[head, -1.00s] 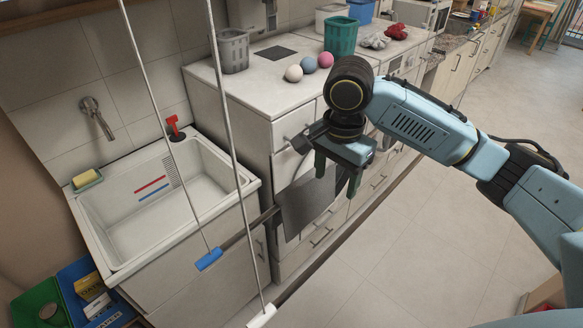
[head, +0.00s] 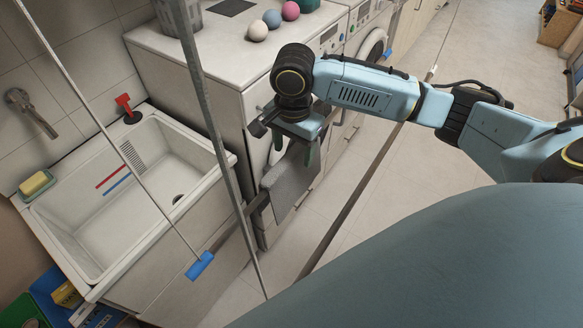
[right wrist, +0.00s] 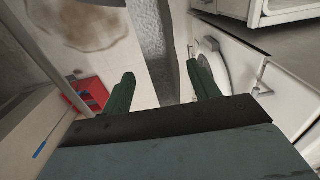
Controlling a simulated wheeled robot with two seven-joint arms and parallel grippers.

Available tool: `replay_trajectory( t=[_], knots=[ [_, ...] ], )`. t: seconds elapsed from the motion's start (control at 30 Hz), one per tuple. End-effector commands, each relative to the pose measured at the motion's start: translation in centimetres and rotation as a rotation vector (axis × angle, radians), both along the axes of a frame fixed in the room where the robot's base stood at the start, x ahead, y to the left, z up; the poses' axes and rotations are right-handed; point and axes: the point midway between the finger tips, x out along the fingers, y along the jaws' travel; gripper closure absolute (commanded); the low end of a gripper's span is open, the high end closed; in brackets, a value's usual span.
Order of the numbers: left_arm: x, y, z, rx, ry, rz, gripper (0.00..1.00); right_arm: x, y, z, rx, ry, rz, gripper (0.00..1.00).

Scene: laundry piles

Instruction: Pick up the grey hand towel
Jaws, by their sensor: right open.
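In the right wrist view, a grey textured strip, likely the towel (right wrist: 152,45), lies between the two open fingers of the gripper (right wrist: 160,76). I cannot tell whether the fingers touch it. My left gripper is not in view.

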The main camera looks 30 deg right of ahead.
Motion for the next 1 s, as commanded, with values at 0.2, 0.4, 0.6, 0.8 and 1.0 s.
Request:
replay_trajectory(
  t=[0.2,0.4,0.6,0.8,1.0],
  knots=[
    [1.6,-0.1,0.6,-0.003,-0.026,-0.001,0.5,-0.2,0.5,-3.1,0.001,0.004,0.001,0.39],
    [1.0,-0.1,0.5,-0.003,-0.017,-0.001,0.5,-0.1,0.4,-4.9,0.0,0.001,0.002,0.39],
    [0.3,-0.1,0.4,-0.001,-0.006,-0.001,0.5,-0.1,0.4,-5.0,0.0,0.0,0.002,0.39],
    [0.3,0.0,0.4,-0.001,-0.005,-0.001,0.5,-0.1,0.4,-5.0,0.0,0.0,0.002,0.63],
    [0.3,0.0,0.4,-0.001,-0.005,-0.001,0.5,-0.1,0.4,-4.9,0.0,0.0,0.002,0.89]
  ],
)
